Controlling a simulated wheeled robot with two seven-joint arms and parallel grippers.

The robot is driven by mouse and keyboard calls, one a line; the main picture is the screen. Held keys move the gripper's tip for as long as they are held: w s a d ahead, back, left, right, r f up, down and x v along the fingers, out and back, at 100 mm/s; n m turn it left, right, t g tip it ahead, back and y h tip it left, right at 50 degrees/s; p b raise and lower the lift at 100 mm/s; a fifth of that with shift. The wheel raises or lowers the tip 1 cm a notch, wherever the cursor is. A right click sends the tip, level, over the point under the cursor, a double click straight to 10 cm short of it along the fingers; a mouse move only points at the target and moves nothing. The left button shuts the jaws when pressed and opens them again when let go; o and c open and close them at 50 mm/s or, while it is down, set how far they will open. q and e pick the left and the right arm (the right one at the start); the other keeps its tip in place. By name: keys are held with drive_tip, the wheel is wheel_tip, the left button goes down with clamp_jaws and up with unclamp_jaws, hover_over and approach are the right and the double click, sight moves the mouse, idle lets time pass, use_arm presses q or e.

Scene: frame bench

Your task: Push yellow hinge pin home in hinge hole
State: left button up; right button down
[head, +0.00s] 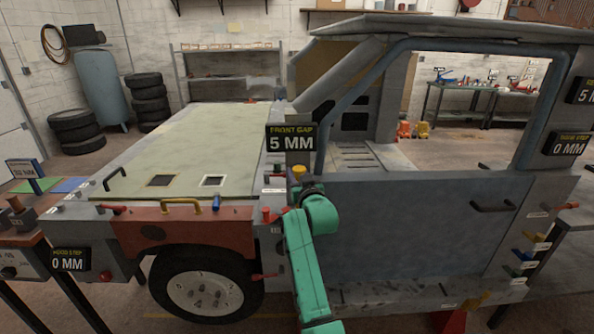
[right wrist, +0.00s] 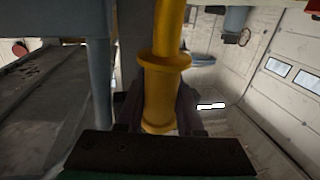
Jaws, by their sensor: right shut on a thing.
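The yellow hinge pin (head: 299,171) shows as a small yellow cap at the front edge of the blue-grey door (head: 420,225), just below the front gap sign. In the right wrist view the yellow pin (right wrist: 163,85) has a collar and stands nearly upright between the dark fingers. My right gripper (head: 304,186) is shut on the yellow pin, with its green arm coming up from below. The hinge hole cannot be made out, so how deep the pin sits cannot be told. My left gripper is not in view.
A front gap sign (head: 291,138) reading 5 MM is just above the gripper. A red knob (head: 266,214) is left of my right arm. The red fender (head: 185,228) and wheel (head: 207,287) are at lower left. A black door handle (head: 493,206) juts out at right.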

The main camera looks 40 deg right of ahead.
drive_tip(key=shift+f+b, duration=0.3)
drive_tip(key=shift+f, duration=0.65)
drive_tip(key=shift+r, duration=0.1)
drive_tip(key=shift+p, duration=0.4)
idle(0.5)
idle(0.5)
drive_tip(key=shift+f, duration=0.5)
